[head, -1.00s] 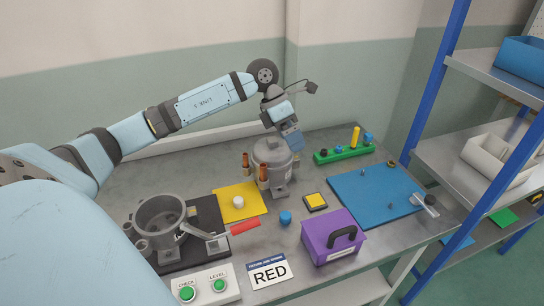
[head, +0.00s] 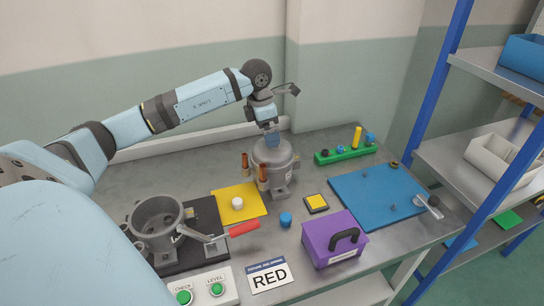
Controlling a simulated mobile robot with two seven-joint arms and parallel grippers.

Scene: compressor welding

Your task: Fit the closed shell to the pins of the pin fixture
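A grey closed shell (head: 273,163), a rounded metal can with a domed lid, stands upright on a grey bracket foot at the table's middle back. Two brown-topped posts (head: 262,174) stand at its left side. My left gripper (head: 272,141) points down at the top of the lid; its fingertips are too small and hidden to tell if they touch or grip. A blue plate (head: 375,197) with a few small upright pegs lies to the right; I cannot tell whether it is the pin fixture. My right gripper is not in view.
A grey open pot (head: 158,222) with a red-handled clamp (head: 243,228) stands front left. A purple box (head: 333,240), blue cap (head: 285,219), yellow-topped block (head: 316,202) and yellow mat (head: 229,213) lie in front. A green rack (head: 343,155) is behind the blue plate. Shelving stands right.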

